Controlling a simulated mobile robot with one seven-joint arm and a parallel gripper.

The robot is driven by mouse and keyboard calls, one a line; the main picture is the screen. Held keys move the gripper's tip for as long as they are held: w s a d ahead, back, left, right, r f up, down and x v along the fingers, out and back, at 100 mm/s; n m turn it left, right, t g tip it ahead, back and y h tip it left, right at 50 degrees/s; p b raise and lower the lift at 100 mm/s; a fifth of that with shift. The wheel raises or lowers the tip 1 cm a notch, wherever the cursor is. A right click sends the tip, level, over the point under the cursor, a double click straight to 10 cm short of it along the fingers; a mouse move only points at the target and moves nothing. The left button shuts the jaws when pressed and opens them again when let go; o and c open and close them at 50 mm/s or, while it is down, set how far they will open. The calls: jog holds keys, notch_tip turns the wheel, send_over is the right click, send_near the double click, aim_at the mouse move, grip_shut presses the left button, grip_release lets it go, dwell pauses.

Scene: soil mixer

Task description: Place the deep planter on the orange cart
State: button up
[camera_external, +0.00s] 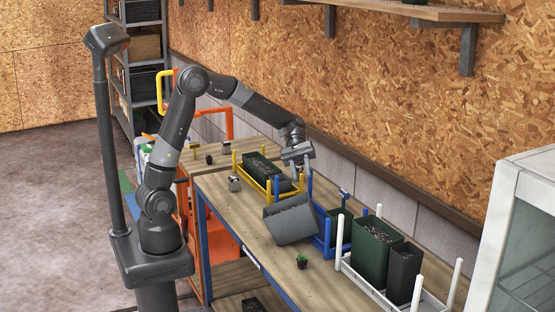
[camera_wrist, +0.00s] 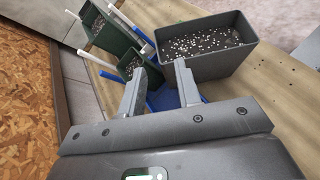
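A grey planter (camera_external: 290,220) sits over the table's middle and looks slightly tilted. I cannot tell whether it rests fully on the table. In the wrist view this planter (camera_wrist: 235,62) holds dark soil with white specks, right of and beyond the fingers. My gripper (camera_external: 300,178) is just above and beside its upper right end. In the wrist view my gripper (camera_wrist: 161,68) has its fingertips apart, with no thing clearly clamped between them. An orange cart frame (camera_external: 218,243) stands at the table's left end, partly hidden by the table. The fingertip contact is unclear.
On the table stand a yellow rack (camera_external: 256,177) with a dark planter, a blue rack (camera_external: 318,235) with a green planter and a white rack (camera_external: 392,294) with tall planters. A glass-fronted cabinet (camera_external: 525,235) stands right.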

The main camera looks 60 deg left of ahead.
jog(key=x, duration=1)
jog(key=shift+w+d+f, duration=0.2)
jog(key=shift+w+d, duration=0.05)
jog(key=shift+d, duration=0.1)
grip_shut()
dwell(1.0)
